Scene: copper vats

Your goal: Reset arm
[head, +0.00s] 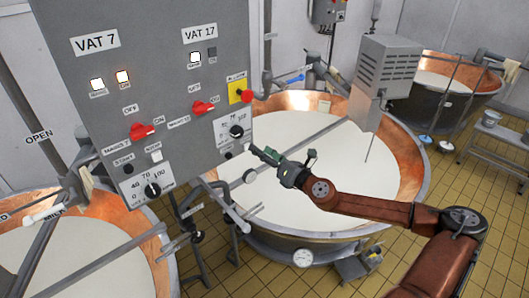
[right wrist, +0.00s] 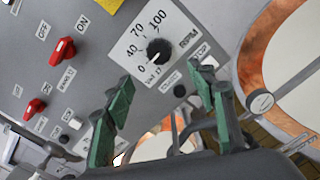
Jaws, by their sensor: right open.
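My right arm (head: 375,208) comes in from the lower right in the head view, reddish-brown with dark joints. Its gripper (head: 262,155) is in front of the grey control panel's lower right edge, over the right vat. In the right wrist view, the green-padded fingers (right wrist: 160,92) are apart, with nothing between them. The black RPM dial (right wrist: 159,52) on its white scale is ahead of the fingertips; the gap between them cannot be judged exactly. The dial also shows in the head view (head: 237,131), just above and left of the gripper. My left gripper is not in view.
The control panel (head: 160,60) has red switches (head: 143,131), another dial (head: 152,190) and a yellow alarm plate (head: 239,92). Copper vats of white liquid stand below, including the right vat (head: 415,165). A grey mixer box (head: 388,66) rises behind. Tiled floor (head: 470,215) lies right.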

